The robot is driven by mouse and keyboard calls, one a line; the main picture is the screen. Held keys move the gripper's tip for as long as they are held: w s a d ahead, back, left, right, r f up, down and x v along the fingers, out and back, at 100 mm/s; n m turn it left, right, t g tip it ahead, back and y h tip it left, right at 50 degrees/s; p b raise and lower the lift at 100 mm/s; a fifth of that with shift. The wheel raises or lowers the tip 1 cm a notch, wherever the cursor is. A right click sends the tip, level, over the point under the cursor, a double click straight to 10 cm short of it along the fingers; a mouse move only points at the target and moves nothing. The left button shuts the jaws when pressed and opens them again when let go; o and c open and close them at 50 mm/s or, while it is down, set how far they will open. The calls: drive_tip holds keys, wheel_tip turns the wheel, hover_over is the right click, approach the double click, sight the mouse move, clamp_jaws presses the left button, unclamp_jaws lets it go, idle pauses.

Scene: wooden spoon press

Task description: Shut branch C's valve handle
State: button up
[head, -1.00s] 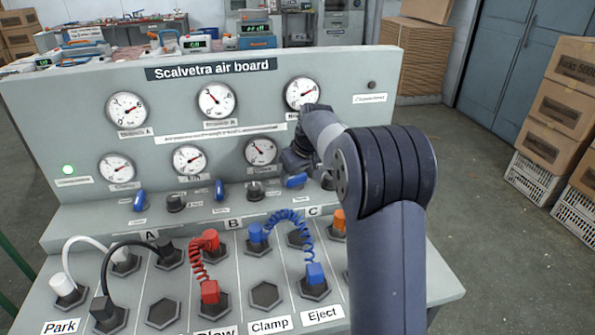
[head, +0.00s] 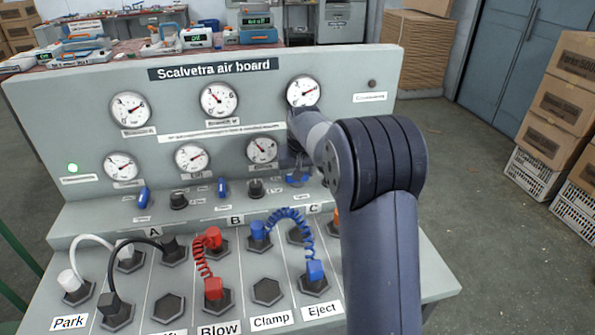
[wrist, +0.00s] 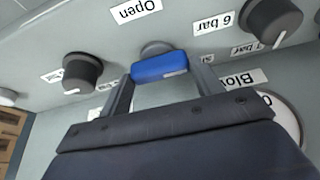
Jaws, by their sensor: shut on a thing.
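Branch C's blue valve handle (head: 297,179) sits low on the sloped board in the head view, above the C label (head: 314,209). It lies roughly crosswise, while the other two blue handles stand nearly upright. My gripper (wrist: 162,75) is at this handle, with one finger at each end. In the wrist view the blue handle (wrist: 159,67) spans the space between the fingers, and an upside-down "Open" label (wrist: 137,11) is beside it. The jaws are shut on the handle. In the head view my wrist partly hides it.
Black knobs (wrist: 82,72) (wrist: 272,22) flank the handle in the wrist view. Pressure gauges (head: 262,150) are above. Blue (head: 288,212) and red (head: 203,262) coiled hoses and hexagonal sockets (head: 267,291) are below. Boxes (head: 565,120) stand far right.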

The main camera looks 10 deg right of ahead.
drive_tip(key=o, duration=1)
drive_tip(key=shift+r, duration=0.15)
drive_tip(key=v, duration=1)
drive_tip(key=shift+s+r+p, duration=0.2)
drive_tip(key=shift+s+p, duration=0.05)
drive_tip(key=shift+p, duration=0.1)
drive_tip(key=b+x, duration=0.1)
drive_tip(key=x, duration=1)
drive_tip(key=shift+w, duration=0.1)
drive_tip(key=shift+r+n, duration=0.1)
drive_tip(key=shift+n, duration=0.2)
